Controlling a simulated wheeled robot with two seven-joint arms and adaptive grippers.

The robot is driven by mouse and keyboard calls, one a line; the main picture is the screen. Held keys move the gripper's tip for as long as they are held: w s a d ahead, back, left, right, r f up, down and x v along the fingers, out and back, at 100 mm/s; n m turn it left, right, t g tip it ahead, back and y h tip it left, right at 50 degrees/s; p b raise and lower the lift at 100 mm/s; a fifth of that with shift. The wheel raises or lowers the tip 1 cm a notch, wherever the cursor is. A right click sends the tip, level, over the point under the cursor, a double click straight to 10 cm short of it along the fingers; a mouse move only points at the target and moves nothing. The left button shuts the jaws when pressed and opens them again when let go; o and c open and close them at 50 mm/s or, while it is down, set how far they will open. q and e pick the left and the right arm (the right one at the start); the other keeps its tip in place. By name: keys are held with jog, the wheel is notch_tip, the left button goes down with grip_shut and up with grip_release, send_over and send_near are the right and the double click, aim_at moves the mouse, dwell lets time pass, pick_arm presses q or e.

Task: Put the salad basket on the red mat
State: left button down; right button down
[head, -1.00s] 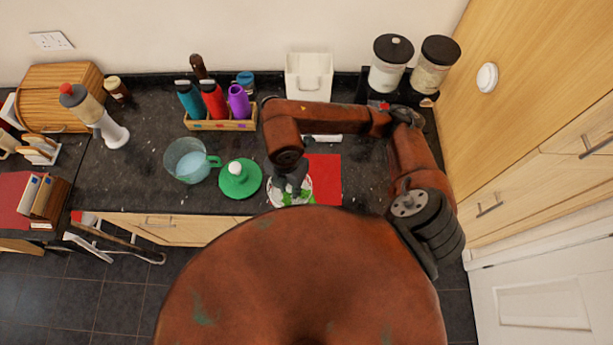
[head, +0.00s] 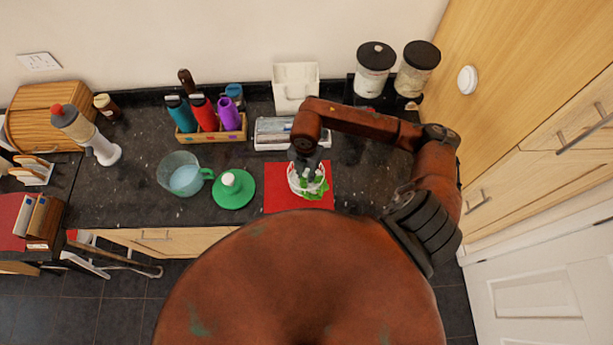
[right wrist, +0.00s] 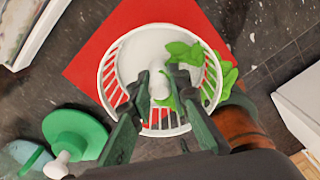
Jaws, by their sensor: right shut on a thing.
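The salad basket (head: 294,181) is white and slotted, with green leaves in it. I cannot tell whether the basket touches the mat. My left gripper is not in view.
A green lid (head: 233,192) with a white knob and a clear bowl (head: 181,180) with a green handle stand left of the mat. A silver box (head: 275,138) lies behind it. The bottle rack (head: 212,135) is at the back. The counter right of the mat is clear.

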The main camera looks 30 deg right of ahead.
aim_at(306, 178)
notch_tip(306, 178, down, 2)
jog(key=shift+d+f+p, duration=0.15)
jog(key=shift+p, duration=0.4)
jog(key=shift+f, duration=0.55)
jog(key=shift+w+f, duration=0.1)
jog(key=c, duration=2.3)
grip_release()
jog(key=shift+f, duration=0.1)
jog(key=o, duration=0.5)
